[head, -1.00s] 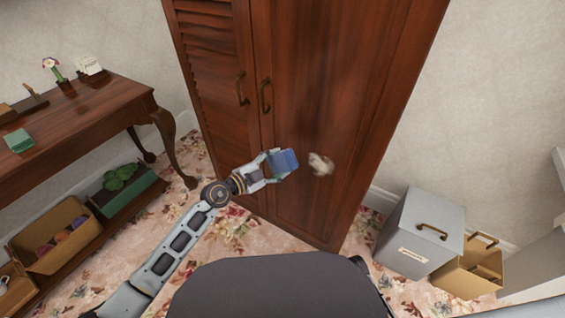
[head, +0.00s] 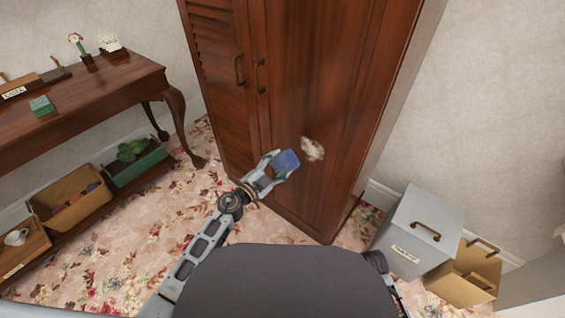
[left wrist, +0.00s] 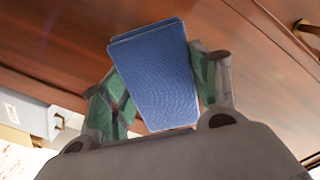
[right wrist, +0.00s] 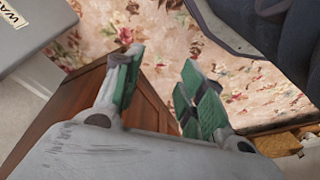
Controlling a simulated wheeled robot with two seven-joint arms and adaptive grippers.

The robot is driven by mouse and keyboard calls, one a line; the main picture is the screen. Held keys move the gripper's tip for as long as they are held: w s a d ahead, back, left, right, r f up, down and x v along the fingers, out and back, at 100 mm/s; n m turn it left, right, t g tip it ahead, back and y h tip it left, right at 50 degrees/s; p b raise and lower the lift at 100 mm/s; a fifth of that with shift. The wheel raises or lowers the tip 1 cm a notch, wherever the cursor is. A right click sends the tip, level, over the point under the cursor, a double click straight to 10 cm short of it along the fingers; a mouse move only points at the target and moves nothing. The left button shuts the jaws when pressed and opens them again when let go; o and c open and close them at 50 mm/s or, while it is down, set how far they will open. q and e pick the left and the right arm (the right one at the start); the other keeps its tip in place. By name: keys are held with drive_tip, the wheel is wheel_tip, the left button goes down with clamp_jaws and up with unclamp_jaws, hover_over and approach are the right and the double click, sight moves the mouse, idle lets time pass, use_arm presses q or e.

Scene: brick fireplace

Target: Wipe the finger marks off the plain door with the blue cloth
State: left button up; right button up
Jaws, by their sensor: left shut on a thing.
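The plain door (head: 310,90) is the right-hand, smooth door of a dark red-brown wooden wardrobe, beside a louvred door. A pale smudge of finger marks (head: 312,149) shows on its lower part. My left gripper (head: 278,165) is shut on the folded blue cloth (head: 287,161), just left of and below the smudge. In the left wrist view the cloth (left wrist: 155,75) sits between the green finger pads in front of the wood. I cannot tell whether it touches the door. My right gripper (right wrist: 155,90) shows only in the right wrist view, open and empty, above the flowered carpet.
A grey lidded box (head: 415,230) and an open tan box (head: 466,272) stand on the floor right of the wardrobe. A wooden side table (head: 80,105) with a lower shelf of bins stands at the left. Brass handles (head: 261,76) project from the doors.

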sight(298, 148)
use_arm(q)
drive_tip(key=shift+s+f, duration=0.15)
drive_tip(key=shift+f, duration=0.1)
use_arm(e)
drive_tip(key=shift+s+d+r, duration=0.15)
drive_tip(key=shift+d, duration=0.1)
use_arm(q)
drive_tip(key=shift+d, duration=0.15)
drive_tip(key=shift+b+x, duration=0.45)
drive_tip(key=shift+x, duration=0.8)
drive_tip(key=b+x, duration=0.1)
drive_tip(key=x, duration=0.2)
drive_tip(key=shift+w, duration=0.2)
use_arm(e)
drive_tip(key=r, duration=0.2)
drive_tip(key=shift+w+a+r, duration=0.25)
drive_tip(key=shift+r, duration=0.1)
drive_tip(key=shift+f, duration=0.1)
use_arm(q)
drive_tip(key=shift+x, duration=1.05)
use_arm(e)
drive_tip(key=shift+r, duration=0.2)
